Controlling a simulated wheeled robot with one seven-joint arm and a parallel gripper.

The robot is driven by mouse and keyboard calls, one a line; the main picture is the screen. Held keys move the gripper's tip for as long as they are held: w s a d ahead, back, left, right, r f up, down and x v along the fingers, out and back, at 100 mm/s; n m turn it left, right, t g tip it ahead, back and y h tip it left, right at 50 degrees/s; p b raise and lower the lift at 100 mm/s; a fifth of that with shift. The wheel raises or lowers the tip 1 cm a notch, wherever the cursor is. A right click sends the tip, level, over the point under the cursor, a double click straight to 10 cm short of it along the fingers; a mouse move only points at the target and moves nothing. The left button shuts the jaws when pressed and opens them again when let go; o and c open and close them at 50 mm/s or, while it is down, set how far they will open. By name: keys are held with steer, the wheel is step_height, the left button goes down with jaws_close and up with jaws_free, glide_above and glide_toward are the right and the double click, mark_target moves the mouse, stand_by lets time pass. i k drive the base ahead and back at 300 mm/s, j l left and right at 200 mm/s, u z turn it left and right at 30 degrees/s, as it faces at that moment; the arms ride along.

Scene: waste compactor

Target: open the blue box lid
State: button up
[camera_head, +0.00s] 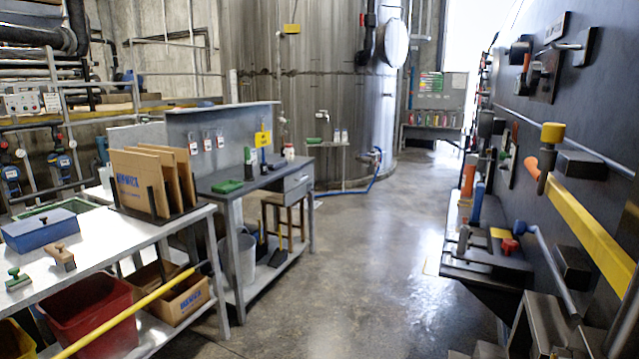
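The blue box (40,239) sits on the metal table at the left edge of the view. Its blue lid (46,222) looks closed, lying flat on top. A small handle or catch may show on the lid, but it is too small to tell. My gripper is not in view, so its place relative to the box cannot be seen.
Two stamps, one brown (61,257) and one green (17,279), lie in front of the box. Cardboard sheets (140,182) stand in a rack to its right. A yellow pole (135,312) slants across the table's front. The floor (375,240) is clear in the middle.

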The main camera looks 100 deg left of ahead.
mark_target(29, 225)
steer(key=u, duration=4.4)
steer(key=k+l, duration=0.05)
